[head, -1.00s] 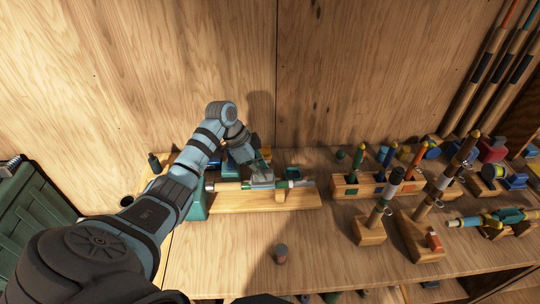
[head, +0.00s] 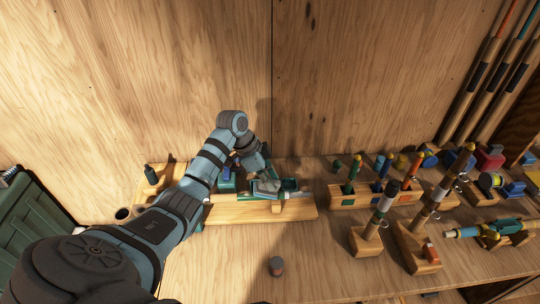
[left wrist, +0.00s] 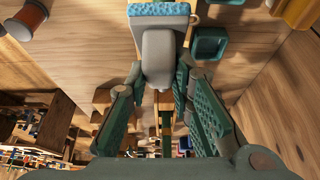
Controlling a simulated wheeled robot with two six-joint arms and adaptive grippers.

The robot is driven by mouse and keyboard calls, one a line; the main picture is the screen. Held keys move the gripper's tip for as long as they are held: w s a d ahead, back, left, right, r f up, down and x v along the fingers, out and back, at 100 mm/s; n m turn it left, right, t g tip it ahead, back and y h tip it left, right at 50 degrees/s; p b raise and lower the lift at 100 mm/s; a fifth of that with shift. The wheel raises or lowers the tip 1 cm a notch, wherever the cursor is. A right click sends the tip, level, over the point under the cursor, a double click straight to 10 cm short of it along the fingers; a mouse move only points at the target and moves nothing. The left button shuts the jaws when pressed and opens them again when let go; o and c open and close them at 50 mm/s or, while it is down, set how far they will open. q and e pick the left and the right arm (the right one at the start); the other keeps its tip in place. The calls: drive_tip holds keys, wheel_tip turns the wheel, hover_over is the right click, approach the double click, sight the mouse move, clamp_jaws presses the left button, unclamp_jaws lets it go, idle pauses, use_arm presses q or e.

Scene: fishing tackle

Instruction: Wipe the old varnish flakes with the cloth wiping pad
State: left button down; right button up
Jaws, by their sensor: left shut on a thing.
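My left gripper (head: 267,186) is over the wooden stand (head: 240,214) near the back of the bench. In the left wrist view, the green fingers of my left gripper (left wrist: 160,82) close on the grey handle of the cloth wiping pad (left wrist: 158,48). The pad's blue textured face (left wrist: 159,9) points away from the fingers. In the head view, the gripper and arm largely hide the pad, and I cannot tell whether it touches anything. I cannot make out the varnish flakes. My right gripper is not in view.
A wooden rack (head: 347,201) with several upright colored handles stands right of the stand. Two angled wooden holders (head: 366,241) are in front of it. A green chest (head: 32,232) is at left.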

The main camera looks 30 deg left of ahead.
use_arm(q)
drive_tip(key=shift+w+d+r, duration=0.2)
drive_tip(key=shift+w+r, duration=0.1)
drive_tip(key=shift+r, duration=0.05)
drive_tip(key=shift+r+p, duration=0.35)
drive_tip(key=shift+p, duration=0.15)
drive_tip(key=shift+s+a+r, duration=0.4)
drive_tip(key=shift+a+r, duration=0.05)
drive_tip(key=shift+r, duration=0.3)
drive_tip(key=shift+v, duration=0.75)
drive_tip(key=shift+w+d+r, duration=0.15)
drive_tip(key=shift+r, duration=0.4)
drive_tip(key=shift+w+d+r, duration=0.15)
drive_tip(key=shift+d+r, duration=0.05)
drive_tip(key=shift+r, duration=0.6)
drive_tip(key=shift+s, duration=0.1)
drive_tip(key=shift+a, duration=0.1)
drive_tip(key=shift+f, duration=0.1)
